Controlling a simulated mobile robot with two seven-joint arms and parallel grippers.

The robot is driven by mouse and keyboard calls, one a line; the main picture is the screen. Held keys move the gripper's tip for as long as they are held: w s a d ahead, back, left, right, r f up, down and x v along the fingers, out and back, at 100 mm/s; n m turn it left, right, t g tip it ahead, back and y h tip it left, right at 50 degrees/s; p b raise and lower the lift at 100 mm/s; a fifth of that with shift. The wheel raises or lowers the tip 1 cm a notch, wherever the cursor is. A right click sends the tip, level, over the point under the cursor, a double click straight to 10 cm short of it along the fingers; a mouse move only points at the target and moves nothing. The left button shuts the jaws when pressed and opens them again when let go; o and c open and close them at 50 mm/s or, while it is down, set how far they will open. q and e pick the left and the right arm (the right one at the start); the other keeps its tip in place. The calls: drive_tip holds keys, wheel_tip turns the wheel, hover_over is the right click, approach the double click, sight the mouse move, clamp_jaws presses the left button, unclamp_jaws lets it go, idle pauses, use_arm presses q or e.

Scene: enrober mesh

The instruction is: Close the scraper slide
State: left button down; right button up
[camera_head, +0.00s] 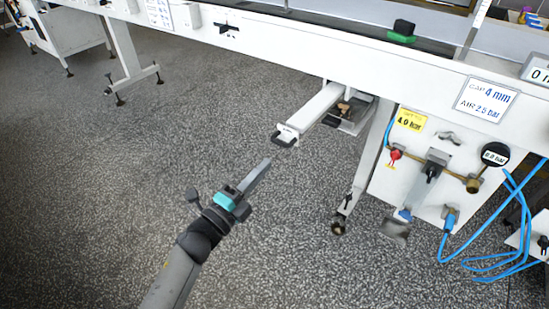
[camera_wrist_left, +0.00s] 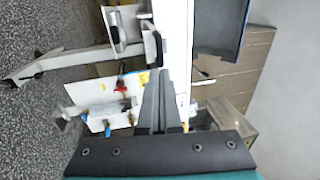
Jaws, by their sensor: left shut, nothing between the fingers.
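The scraper slide (camera_head: 312,110) is a long white bar that sticks out from under the white machine frame in the head view. Its near end carries a black handle (camera_head: 285,136). My left gripper (camera_head: 268,162) is shut and empty. Its fingertips are a little below and left of the handle in the picture, with a small gap of floor showing between them. In the left wrist view the shut fingers (camera_wrist_left: 157,80) point toward the machine. The far end of the slide is hidden under the frame. My right gripper is not in view.
A machine leg (camera_head: 358,170) stands right of the slide. Beyond it is a white air panel (camera_head: 422,185) with a red valve, a gauge and blue hoses (camera_head: 480,262). A green-based black block (camera_head: 402,32) sits on top of the machine.

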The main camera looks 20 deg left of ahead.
use_arm(q)
drive_tip(key=shift+b+x, duration=0.4)
drive_tip(key=shift+x, duration=1.95)
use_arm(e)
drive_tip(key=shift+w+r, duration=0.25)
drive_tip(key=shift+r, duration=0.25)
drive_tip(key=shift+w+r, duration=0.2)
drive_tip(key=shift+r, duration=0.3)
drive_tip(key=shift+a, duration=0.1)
